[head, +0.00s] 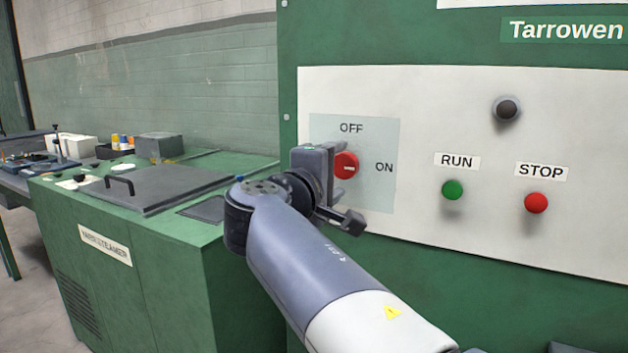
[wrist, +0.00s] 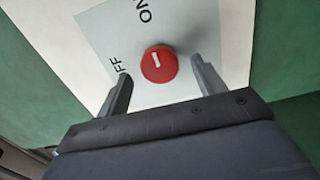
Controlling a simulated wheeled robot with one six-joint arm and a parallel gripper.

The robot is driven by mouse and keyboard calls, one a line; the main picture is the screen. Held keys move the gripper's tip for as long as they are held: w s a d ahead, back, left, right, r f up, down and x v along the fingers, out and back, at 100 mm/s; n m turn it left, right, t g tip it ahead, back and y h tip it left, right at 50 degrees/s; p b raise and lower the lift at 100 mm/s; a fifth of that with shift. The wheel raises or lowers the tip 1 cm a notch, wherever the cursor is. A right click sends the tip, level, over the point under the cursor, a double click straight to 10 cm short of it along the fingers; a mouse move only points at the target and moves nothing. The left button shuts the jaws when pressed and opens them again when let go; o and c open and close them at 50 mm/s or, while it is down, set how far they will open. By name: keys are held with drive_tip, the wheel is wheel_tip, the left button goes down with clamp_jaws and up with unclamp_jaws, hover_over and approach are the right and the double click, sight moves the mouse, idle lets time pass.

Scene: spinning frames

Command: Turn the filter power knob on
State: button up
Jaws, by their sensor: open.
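The filter power knob is a round red knob (head: 346,166) with a white mark, on a pale blue-grey plate (head: 372,135) labelled OFF above and ON to the right. In the head view the mark lies about level, towards ON. In the wrist view the knob (wrist: 158,65) has its mark pointing up, roughly towards ON and away from OFF at the left. My gripper (head: 345,192) is in front of the plate and partly covers the knob's left side. In the wrist view my gripper (wrist: 161,74) is open, with a finger either side of the knob's lower part and gaps between.
A green RUN button (head: 453,190), a red STOP button (head: 536,202) and a dark round fitting (head: 507,108) stick out from the white panel (head: 480,240) at the right. A green machine (head: 150,265) with a handled lid stands at the left.

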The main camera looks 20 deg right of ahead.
sight(346, 165)
drive_tip(key=p+v, duration=0.1)
drive_tip(key=v, duration=0.7)
drive_tip(key=shift+s+a, duration=0.15)
drive_tip(key=shift+a, duration=0.05)
drive_tip(key=shift+d, duration=0.1)
drive_tip(key=shift+b+x, duration=0.75)
drive_tip(key=shift+x, duration=4.65)
